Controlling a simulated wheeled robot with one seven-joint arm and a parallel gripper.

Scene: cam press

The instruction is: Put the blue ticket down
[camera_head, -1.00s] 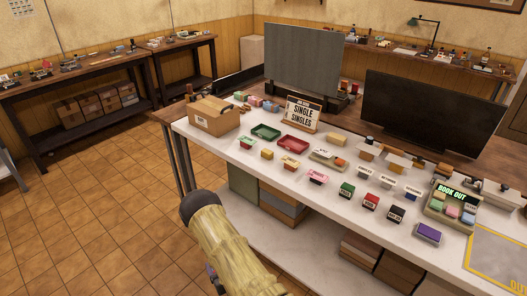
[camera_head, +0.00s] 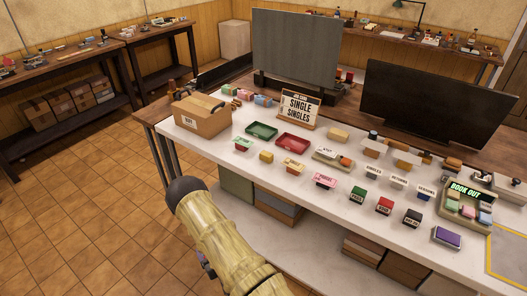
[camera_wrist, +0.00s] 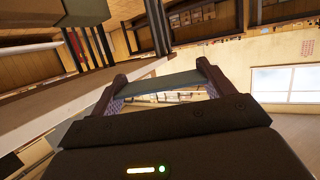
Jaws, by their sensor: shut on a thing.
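My gripper (camera_wrist: 163,86) shows in the wrist view with its two dark fingers apart and a flat, dull blue-grey strip between them. This strip, the blue ticket (camera_wrist: 165,81), spans from one fingertip to the other and is seen nearly edge-on. It is held in the air, apart from the white-topped bench. In the head view my arm hangs in front of the bench's near left side, and the gripper and ticket are mostly hidden.
The white bench (camera_head: 205,160) carries a cardboard box (camera_head: 203,115), a green tray (camera_head: 261,131), a red tray (camera_head: 292,142), several stamps and a "BOOK OUT" unit (camera_head: 466,200). A yellow-outlined grey mat (camera_head: 510,262) lies at the right. The bench's front left strip is clear.

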